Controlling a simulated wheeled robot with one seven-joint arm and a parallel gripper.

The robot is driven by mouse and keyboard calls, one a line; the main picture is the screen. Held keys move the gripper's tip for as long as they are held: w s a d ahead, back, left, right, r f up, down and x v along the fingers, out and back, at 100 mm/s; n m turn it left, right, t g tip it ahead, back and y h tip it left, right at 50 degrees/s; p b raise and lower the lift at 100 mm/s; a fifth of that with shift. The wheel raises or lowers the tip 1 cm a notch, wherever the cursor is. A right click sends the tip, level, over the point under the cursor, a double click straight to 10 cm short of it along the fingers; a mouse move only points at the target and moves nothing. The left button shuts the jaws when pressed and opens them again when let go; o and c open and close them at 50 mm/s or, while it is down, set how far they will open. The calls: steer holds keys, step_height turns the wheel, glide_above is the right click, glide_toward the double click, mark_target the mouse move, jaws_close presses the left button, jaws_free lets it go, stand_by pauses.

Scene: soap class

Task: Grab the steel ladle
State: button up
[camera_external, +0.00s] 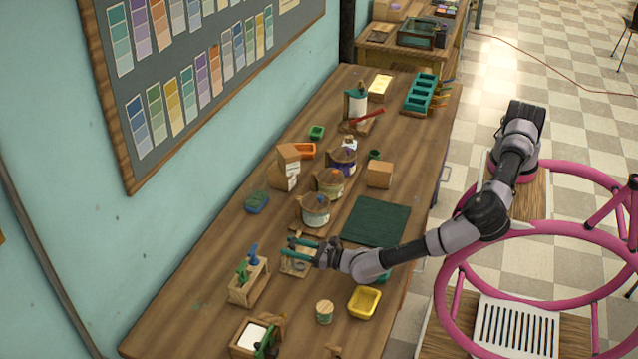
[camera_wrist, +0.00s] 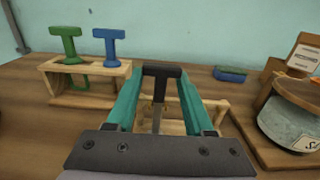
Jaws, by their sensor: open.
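My gripper (camera_external: 291,250) reaches from the right over the near part of the long wooden table. In the wrist view its two teal fingers (camera_wrist: 158,78) are open, one on each side of a dark T-shaped handle (camera_wrist: 163,71). A thin metallic shaft runs down from this handle into a small wooden stand (camera_wrist: 212,108). This is probably the steel ladle; its lower end is hidden behind my gripper. I cannot tell whether either finger touches it.
A wooden rack (camera_external: 249,284) with green and blue T-handled tools stands left of my gripper. Labelled pots (camera_external: 315,210) stand behind it. A yellow tray (camera_external: 364,302) and a round wooden-topped jar (camera_external: 324,312) are nearer. A dark green mat (camera_external: 376,221) lies to the right.

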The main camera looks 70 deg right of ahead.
steer(key=shift+w, duration=1.5)
jaws_close()
